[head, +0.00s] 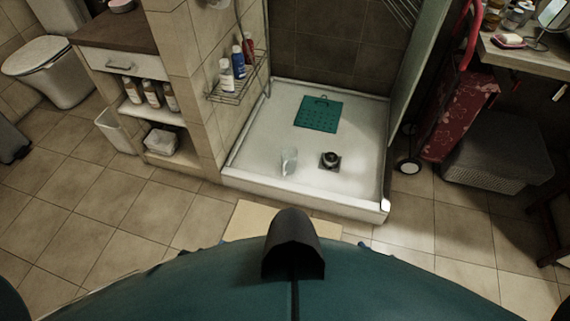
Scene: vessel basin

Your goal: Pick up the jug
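A clear, see-through jug (288,161) stands in the white shower basin (262,135), near its front edge and left of the middle. It looks upright, but its handle is hard to make out at this size. Neither of my grippers shows in the head view, and nothing touches the jug. Only my own teal body fills the bottom of the view.
A dark drain piece (330,160) is right of the jug, and a green mat (318,114) lies behind. The basin has a raised front rim (300,199). A wire rack (236,88) with bottles hangs at left. A red trolley (457,115) stands at right.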

